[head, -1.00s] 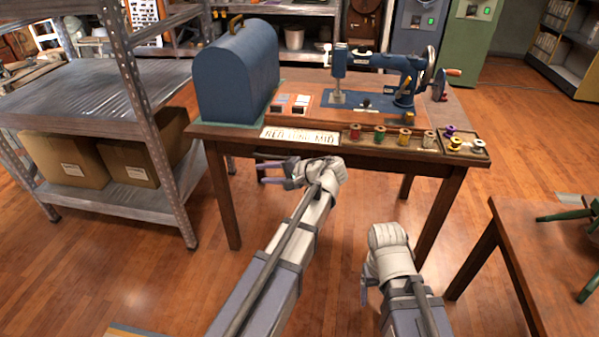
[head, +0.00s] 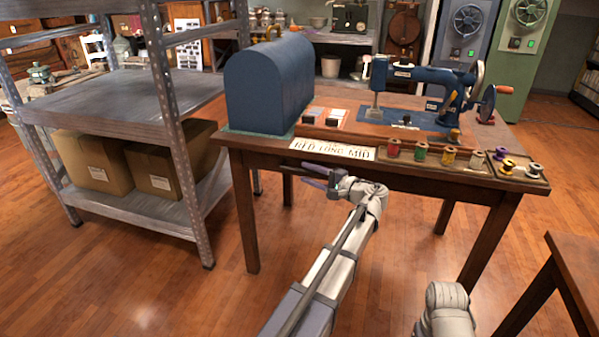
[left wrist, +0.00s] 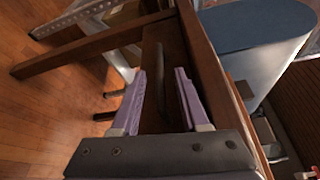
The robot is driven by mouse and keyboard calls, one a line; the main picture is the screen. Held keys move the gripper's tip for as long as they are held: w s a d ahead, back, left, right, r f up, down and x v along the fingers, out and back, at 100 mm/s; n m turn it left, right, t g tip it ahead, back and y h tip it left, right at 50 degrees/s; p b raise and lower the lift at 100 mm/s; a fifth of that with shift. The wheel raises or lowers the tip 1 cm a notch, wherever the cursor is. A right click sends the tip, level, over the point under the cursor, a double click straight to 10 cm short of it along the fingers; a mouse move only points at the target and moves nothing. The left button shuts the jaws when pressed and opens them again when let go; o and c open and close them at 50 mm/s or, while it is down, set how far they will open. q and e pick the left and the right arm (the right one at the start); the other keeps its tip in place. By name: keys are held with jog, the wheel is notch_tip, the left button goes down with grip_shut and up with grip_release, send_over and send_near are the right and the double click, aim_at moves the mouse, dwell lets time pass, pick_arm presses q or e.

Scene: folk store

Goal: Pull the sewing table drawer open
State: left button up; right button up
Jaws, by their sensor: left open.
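The brown wooden sewing table (head: 465,213) stands ahead. Its drawer front lies in shadow under the top's front edge; how far it stands out cannot be told. In the left wrist view the dark drawer front (left wrist: 176,45) carries a dark upright bar like a handle (left wrist: 160,66). My left gripper (head: 300,176) is open just in front of the table's front, below the white label. In the left wrist view its purple fingers (left wrist: 158,88) are apart, with the bar in line with the gap. Contact cannot be told. My right gripper is out of view.
On the table are a blue domed case (head: 270,88), a blue sewing machine (head: 425,82), a label plate (head: 332,149) and several thread spools (head: 448,157). A metal shelf (head: 130,98) with cardboard boxes stands left. Another wooden table (head: 578,262) is at lower right. Open floor lies in front.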

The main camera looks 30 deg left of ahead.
aim_at(301, 171)
pick_arm(q)
jog(key=shift+w+a+f, duration=0.1)
jog(key=shift+w+a, duration=0.1)
jog(key=shift+a, duration=0.9)
jog(key=shift+w+a+f, duration=0.1)
jog(key=shift+w+a, duration=0.05)
jog(key=shift+a, duration=0.9)
grip_shut()
